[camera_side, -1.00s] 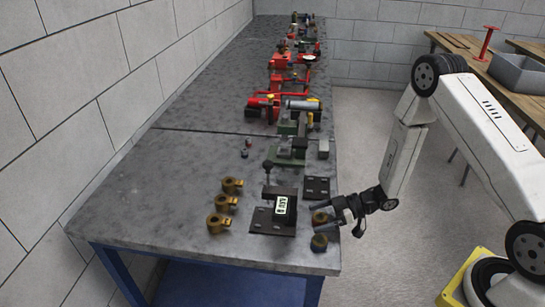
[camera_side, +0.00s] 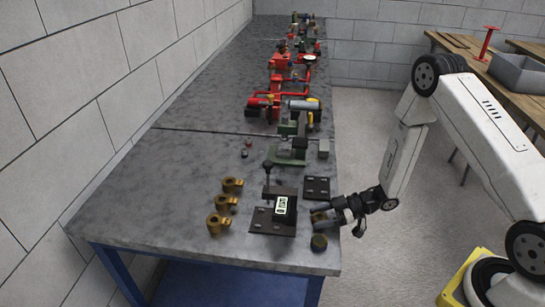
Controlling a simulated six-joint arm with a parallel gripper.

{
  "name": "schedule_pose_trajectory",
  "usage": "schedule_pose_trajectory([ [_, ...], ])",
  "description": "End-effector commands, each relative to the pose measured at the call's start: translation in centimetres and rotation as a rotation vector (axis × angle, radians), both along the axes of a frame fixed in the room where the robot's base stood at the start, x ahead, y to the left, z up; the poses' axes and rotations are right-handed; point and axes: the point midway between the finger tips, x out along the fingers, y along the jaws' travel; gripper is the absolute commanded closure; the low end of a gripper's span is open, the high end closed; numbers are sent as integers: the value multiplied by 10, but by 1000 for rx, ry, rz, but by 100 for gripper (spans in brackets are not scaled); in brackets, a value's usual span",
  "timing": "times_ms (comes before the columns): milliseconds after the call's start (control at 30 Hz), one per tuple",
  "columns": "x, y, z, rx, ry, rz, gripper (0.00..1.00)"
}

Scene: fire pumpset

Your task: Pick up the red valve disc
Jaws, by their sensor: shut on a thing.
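My gripper (camera_side: 331,212) is at the near right edge of the grey table (camera_side: 150,215), low and pointing left. Its dark fingers are shut at a small round brownish part (camera_side: 317,219), which they partly hide. The part's red colour cannot be made out. A second dark round part (camera_side: 319,242) stands just in front of it, apart from the fingers. I cannot tell which piece is the red valve disc.
A dark fixture (camera_side: 273,218) with a lit display stands left of my gripper. A flat dark plate (camera_side: 317,188) lies behind. A green clamp (camera_side: 290,152) and red pump parts (camera_side: 280,100) line the table further back.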

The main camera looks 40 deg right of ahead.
Motion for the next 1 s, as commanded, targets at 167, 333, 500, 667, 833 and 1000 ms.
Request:
schedule_pose_trajectory([
  [167,0,0,4,0,-1,0,100],
  [333,1,0,13,0,-4,0,100],
  [500,1,0,29,0,-3,1,100],
  [667,1,0,48,0,-5,0,100],
  [833,1,0,69,0,-5,0,100],
  [1000,1,0,86,0,-4,1,100],
])
